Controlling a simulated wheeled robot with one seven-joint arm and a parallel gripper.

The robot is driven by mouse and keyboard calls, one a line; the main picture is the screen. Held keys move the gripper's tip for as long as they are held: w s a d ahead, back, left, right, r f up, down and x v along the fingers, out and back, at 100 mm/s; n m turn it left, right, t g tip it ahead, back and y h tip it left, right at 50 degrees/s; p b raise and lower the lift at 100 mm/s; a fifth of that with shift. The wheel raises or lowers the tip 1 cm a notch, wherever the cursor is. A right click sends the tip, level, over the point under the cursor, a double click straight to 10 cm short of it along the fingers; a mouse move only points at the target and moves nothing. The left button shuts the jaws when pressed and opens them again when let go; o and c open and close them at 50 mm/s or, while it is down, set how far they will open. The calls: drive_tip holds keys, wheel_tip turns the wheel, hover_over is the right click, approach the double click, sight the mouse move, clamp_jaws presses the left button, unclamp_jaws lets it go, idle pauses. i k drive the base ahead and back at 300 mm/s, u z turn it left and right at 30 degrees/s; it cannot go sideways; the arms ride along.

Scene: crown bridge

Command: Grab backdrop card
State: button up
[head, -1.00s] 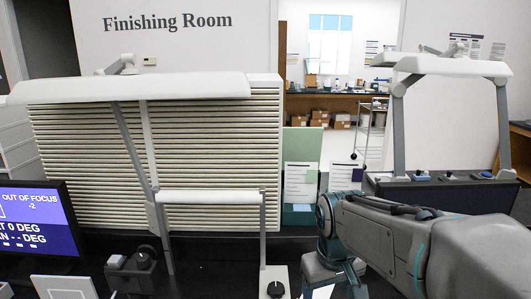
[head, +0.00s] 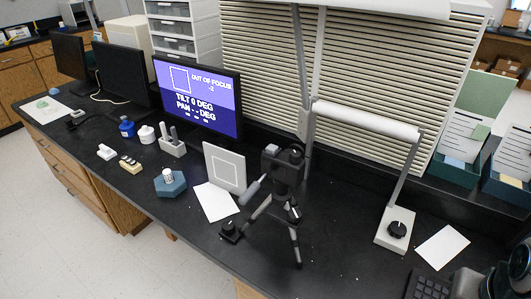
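A pale grey square card (head: 225,167) with a thin square outline stands upright on the black bench, left of centre. It is the likeliest backdrop card, though no label confirms this. A flat white sheet (head: 215,202) lies in front of it. A black camera on a small tripod (head: 283,170) stands just right of the card. Another white sheet (head: 442,247) lies at the right of the bench. Part of my arm shows at the lower right corner, well away from the upright card. My gripper's fingers are out of view.
A monitor (head: 198,95) reading "OUT OF FOCUS" stands behind the card. A lamp (head: 367,122) rises right of the tripod. A blue hexagonal block (head: 170,184) and small bottles sit to the left. Green boxes (head: 460,155) stand at the far right. Bench between tripod and lamp base is mostly clear.

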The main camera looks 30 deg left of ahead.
sight(227, 168)
drive_tip(key=k, duration=1.2)
drive_tip(key=u, duration=0.3)
drive_tip(key=i, duration=0.55)
drive_tip(key=u, duration=0.85)
drive_tip(key=i, duration=0.55)
drive_tip(key=u, duration=0.85)
drive_tip(key=k, duration=1.3)
drive_tip(key=u, duration=0.8)
drive_tip(key=i, duration=2.05)
drive_tip(key=z, duration=1.45)
drive_tip(key=i, duration=0.6)
drive_tip(key=z, duration=0.75)
